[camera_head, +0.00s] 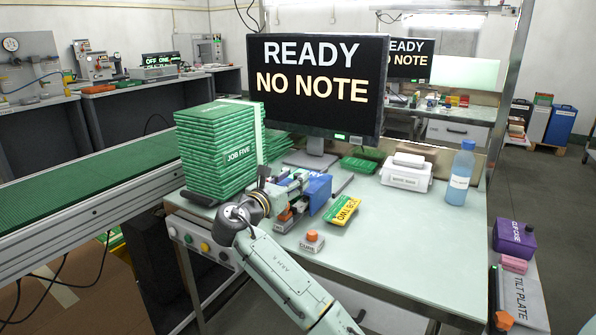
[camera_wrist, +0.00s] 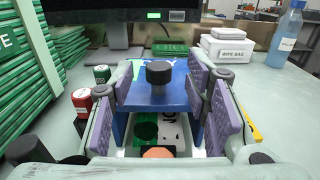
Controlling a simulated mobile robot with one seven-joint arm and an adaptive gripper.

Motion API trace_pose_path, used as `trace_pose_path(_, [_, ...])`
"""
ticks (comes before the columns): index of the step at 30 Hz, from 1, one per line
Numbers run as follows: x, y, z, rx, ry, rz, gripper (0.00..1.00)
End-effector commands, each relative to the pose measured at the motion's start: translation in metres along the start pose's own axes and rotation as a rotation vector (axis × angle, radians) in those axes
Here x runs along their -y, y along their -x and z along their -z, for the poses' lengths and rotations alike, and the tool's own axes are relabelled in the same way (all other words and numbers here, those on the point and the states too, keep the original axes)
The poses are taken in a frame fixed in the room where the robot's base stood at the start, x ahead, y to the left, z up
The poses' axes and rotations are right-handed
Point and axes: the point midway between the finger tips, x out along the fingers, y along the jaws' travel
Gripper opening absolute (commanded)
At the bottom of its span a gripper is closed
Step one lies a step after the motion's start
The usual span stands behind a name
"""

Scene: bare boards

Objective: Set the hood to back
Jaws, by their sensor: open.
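The blue hood (camera_wrist: 172,97) stands ahead of my gripper (camera_wrist: 160,82) in the wrist view, with a black knob (camera_wrist: 158,72) on its top. The gripper is open, its purple pads to the left and right of the knob, with gaps on both sides. Contact with the hood's edges cannot be told. Below the hood's near edge, a dark green round part (camera_wrist: 145,130), a light piece with lettering and an orange round top (camera_wrist: 157,152) show. In the head view the hood (camera_head: 319,190) is partly hidden behind my arm and gripper.
A tall stack of green boards (camera_head: 215,150) stands left, with a monitor (camera_head: 318,85) reading READY NO NOTE behind. A yellow JOB TWO piece (camera_head: 342,210), a CURE button (camera_head: 312,240), a white box (camera_head: 405,175) and a blue bottle (camera_head: 460,175) are on the bench. The front right is clear.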

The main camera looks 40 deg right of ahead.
Motion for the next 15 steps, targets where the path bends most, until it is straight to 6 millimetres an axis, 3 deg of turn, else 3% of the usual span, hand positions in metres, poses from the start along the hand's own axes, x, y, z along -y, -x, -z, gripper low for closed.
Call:
trace_pose_path(6, [-0.001,-0.029,-0.001,0.0,0.0,-0.001,0.43])
trace_pose_path(15, [-0.001,-0.037,0.0,0.0,-0.002,-0.003,0.43])
